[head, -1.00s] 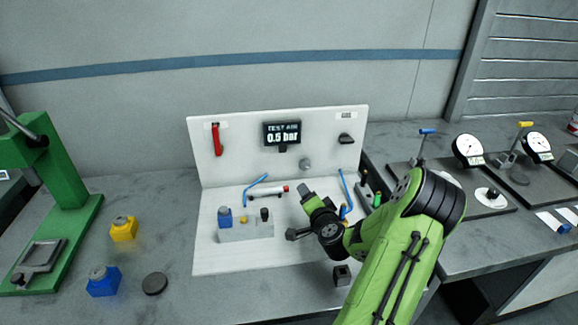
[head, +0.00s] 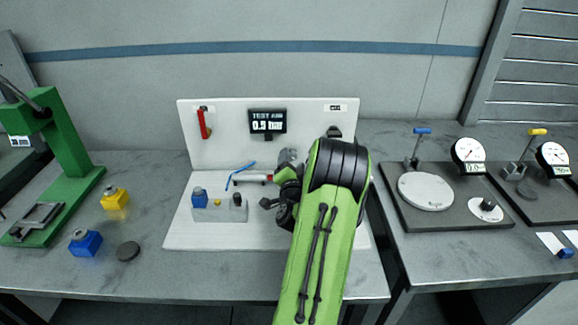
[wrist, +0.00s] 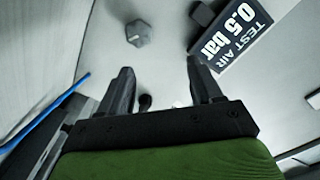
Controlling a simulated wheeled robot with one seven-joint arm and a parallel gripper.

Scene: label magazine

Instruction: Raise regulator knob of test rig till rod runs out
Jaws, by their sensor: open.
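The test rig (head: 215,150) is a white panel and base on the bench. Its display (head: 268,121) reads TEST AIR, and 0.5 bar is clear in the wrist view (wrist: 232,32). The grey faceted regulator knob (wrist: 139,33) stands on the panel in the wrist view, beyond my fingertips and between their lines, apart from both. My gripper (wrist: 160,72) is open and empty. In the head view my arm and wrist crowd the knob's place. A pale cylinder with a red end (head: 252,178) lies on the base, partly behind my wrist; I cannot make out its rod.
A red lever (head: 203,123) is at the panel's upper left and a dark knob (head: 335,131) at upper right. A block with blue and black buttons (head: 220,212) sits on the base. Blue tubing (wrist: 45,115) runs left of my gripper. Dial gauges (head: 468,152) stand right.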

